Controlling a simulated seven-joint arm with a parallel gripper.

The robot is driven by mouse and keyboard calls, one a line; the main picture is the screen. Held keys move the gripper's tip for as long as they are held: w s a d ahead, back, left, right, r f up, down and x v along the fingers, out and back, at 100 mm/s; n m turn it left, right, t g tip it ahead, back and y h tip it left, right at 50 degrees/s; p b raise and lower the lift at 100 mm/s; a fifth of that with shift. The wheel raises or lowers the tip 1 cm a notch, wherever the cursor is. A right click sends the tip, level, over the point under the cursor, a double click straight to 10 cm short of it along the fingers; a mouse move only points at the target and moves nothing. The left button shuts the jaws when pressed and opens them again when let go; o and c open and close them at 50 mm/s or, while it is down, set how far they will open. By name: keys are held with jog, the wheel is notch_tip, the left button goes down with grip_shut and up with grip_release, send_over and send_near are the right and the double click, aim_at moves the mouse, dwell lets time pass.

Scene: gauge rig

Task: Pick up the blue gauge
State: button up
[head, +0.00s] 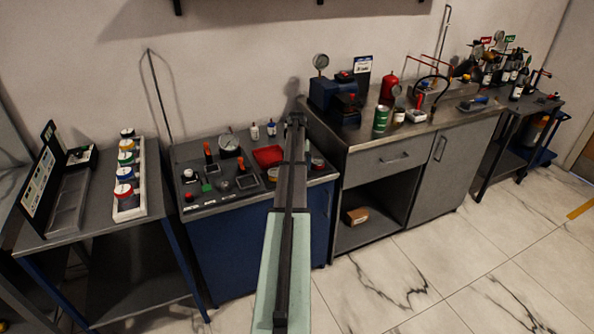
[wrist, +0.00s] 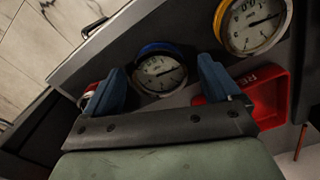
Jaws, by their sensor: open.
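The blue gauge (wrist: 159,72), a round white dial with a blue rim, shows in the wrist view between the two fingers of my gripper (wrist: 160,66). The fingers are spread apart, one on each side of it, with no clear contact visible. In the head view my gripper (head: 296,121) is over the back right of the blue cabinet's top, and my arm hides the gauge there.
A yellow-rimmed gauge (wrist: 254,24) and a red tray (wrist: 262,97) lie to the right in the wrist view. A red-rimmed gauge (wrist: 89,92) is beside the left finger.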

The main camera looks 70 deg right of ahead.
jog(key=shift+c, duration=0.3)
jog(key=c, duration=1.2)
jog(key=shift+o, duration=0.2)
jog(key=shift+r, duration=0.15)
